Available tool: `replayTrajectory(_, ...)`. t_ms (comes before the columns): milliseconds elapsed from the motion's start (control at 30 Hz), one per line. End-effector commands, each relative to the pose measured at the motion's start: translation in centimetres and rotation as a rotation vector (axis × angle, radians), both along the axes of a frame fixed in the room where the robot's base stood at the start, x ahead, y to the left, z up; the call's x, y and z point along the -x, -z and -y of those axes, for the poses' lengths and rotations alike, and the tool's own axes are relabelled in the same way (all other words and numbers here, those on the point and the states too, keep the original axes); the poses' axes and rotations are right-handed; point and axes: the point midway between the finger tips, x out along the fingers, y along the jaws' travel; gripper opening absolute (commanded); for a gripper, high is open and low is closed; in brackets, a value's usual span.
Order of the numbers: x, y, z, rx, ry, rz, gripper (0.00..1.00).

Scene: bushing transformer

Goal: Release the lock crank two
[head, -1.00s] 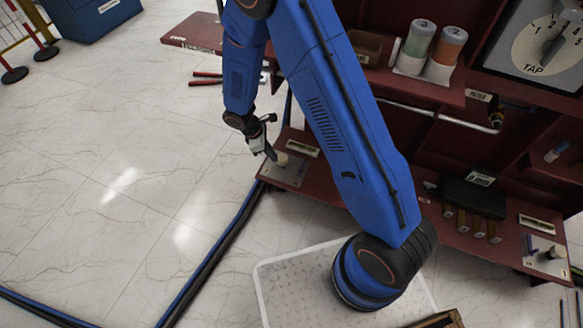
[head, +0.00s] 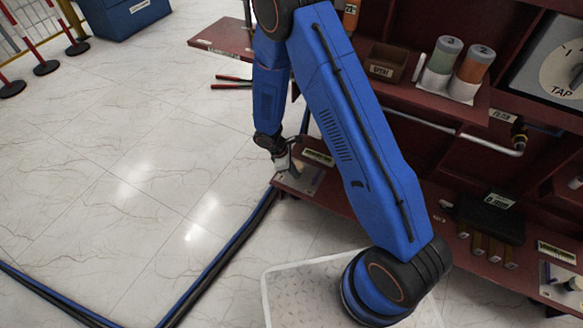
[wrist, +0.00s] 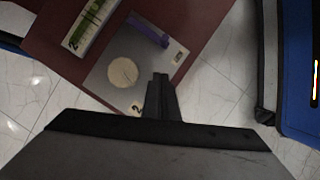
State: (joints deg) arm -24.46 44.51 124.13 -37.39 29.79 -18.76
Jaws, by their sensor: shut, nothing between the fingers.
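Lock crank two sits on a grey plate (wrist: 108,78) marked 2, at the left end of the lower red shelf; the plate also shows in the head view (head: 308,183). In the wrist view, a round beige knob (wrist: 123,72) stands on the plate. A blue-purple bar (wrist: 148,30) lies along the plate's far edge. I cannot tell how these parts are joined. My gripper (wrist: 160,78) is shut and empty, its tips over the plate just right of the knob. Contact cannot be told. In the head view, my gripper (head: 290,168) hides most of the knob.
A second plate (head: 562,285) with a crank stands at the shelf's right end. A dark block (head: 490,217) sits between. Cables (head: 225,255) run along the floor. A light tray (head: 290,295) lies below.

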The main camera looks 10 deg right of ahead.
Motion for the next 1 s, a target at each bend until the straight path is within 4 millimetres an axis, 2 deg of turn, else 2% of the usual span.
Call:
replayTrajectory(167,0.3,2.8,1.2,0.001,0.0,-0.003,0.0)
replayTrajectory(300,0.7,2.6,3.1,0.0,0.003,-0.001,0.0)
replayTrajectory(500,1.0,2.6,4.7,0.001,0.0,-0.001,0.0)
replayTrajectory(1000,1.0,2.6,5.0,0.0,0.0,0.0,0.0)
